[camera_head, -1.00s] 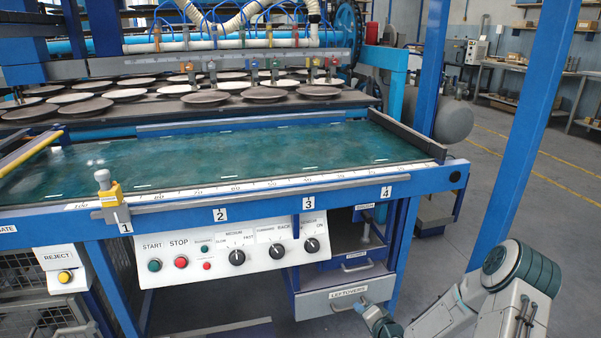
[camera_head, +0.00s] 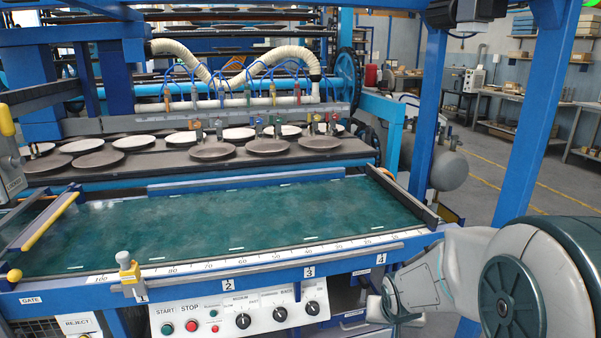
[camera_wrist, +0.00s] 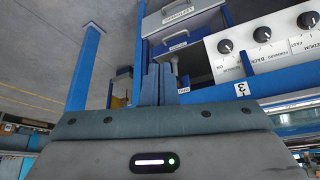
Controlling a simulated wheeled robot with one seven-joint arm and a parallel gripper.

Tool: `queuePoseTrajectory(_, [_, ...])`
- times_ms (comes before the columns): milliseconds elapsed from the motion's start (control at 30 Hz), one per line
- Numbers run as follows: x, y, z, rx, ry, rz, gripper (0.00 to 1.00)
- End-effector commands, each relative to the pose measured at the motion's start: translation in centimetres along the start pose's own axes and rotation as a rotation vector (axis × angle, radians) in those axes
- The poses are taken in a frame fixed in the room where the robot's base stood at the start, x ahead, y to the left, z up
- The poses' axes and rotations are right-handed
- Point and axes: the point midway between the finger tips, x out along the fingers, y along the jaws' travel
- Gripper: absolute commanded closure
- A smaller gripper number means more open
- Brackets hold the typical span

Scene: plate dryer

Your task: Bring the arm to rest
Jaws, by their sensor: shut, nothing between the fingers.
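My arm (camera_head: 470,270) is folded at the lower right of the head view, in front of the machine's right corner. My gripper (camera_wrist: 158,82) shows in the wrist view with its two dark fingers together and nothing between them. It is in front of the machine's front side, and I see no contact with it. The wrist view is turned over. Beyond the fingers it shows the drawer labelled LEFTOVERS (camera_wrist: 185,16), a second drawer (camera_wrist: 180,47) and the control panel (camera_wrist: 265,45). In the head view the arm hides part of the machine's front right.
The plate dryer's green table (camera_head: 220,225) has no plates on it. Several plates (camera_head: 212,151) lie on the dark belt behind it. A blue post (camera_head: 545,110) stands at right, close behind my arm. Open floor (camera_head: 500,185) lies beyond the machine's right side.

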Motion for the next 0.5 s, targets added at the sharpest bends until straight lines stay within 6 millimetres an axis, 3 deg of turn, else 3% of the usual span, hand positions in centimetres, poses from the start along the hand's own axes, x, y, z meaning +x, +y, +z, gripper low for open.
queuePoseTrajectory(33, [-3.6, -0.1, -0.2, -0.015, -0.01, 0.011, 1.0])
queuePoseTrajectory(200, [-11.7, -0.3, 1.6, -0.058, -0.08, 0.025, 1.0])
queuePoseTrajectory(400, [-19.7, -0.8, 4.7, -0.106, -0.164, -0.012, 1.0])
queuePoseTrajectory(500, [-22.3, -1.1, 6.0, -0.126, -0.196, -0.037, 1.0])
